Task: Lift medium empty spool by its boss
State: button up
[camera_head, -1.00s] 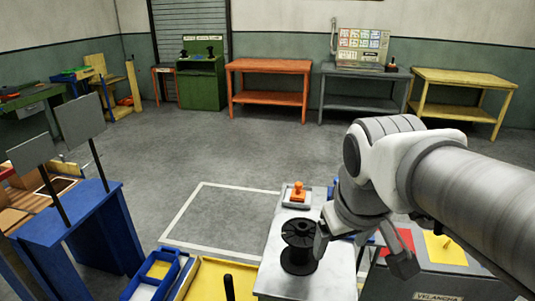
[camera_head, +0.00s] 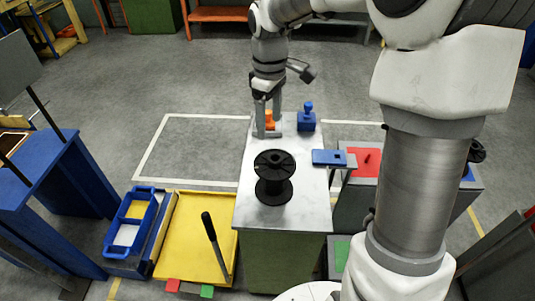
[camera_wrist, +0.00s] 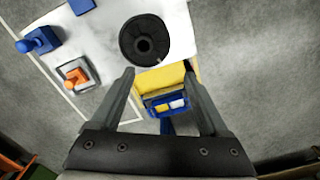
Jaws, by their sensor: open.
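A black spool (camera_head: 273,178) stands upright on the white tabletop, nearer to me than my gripper. The wrist view shows its round top flange and dark centre (camera_wrist: 145,45), just beyond my fingertips. The spool carries no visible winding. My gripper (camera_head: 268,131) is above the far end of the tabletop, in front of an orange-handled piece. In the wrist view my gripper (camera_wrist: 160,70) has its two fingers wide apart with nothing between them. The spool is apart from both fingers.
On the white tabletop (camera_head: 305,215) are a blue knobbed block (camera_head: 307,119), a blue plate (camera_head: 329,157) and the orange piece (camera_wrist: 76,76). A yellow tray (camera_head: 190,240) with a black handle and a blue bin (camera_head: 133,222) lie left. Another dark spool (camera_head: 477,151) shows behind my arm.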

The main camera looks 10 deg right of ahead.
send_over(269, 172)
notch_tip(269, 172, down, 11)
jog(key=shift+s+f+b, duration=0.1)
jog(key=shift+b, duration=0.35)
jog(key=shift+f, duration=3.05)
grip_shut()
jog(key=shift+r, duration=0.1)
